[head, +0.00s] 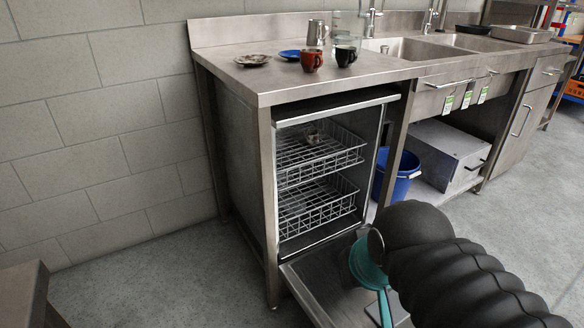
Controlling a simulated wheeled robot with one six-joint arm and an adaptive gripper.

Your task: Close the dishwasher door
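The dishwasher (273,170) stands under the left end of the steel counter, with its front open. Its door (315,290) is folded down, low in front of the cavity, and runs out of the bottom of the picture. Two wire racks, an upper one (345,158) and a lower one (335,208), sit inside the cavity. A small metallic item (312,134) is on the upper rack. My black arm crosses the lower right and hides part of the door. My gripper is not visible.
A teal round shape with a handle-like strip (366,265) shows over the door, partly behind my arm; its support is unclear. A blue bucket (400,178) and a steel box (445,155) are right of the dishwasher. Mugs and plates stand on the counter (270,84).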

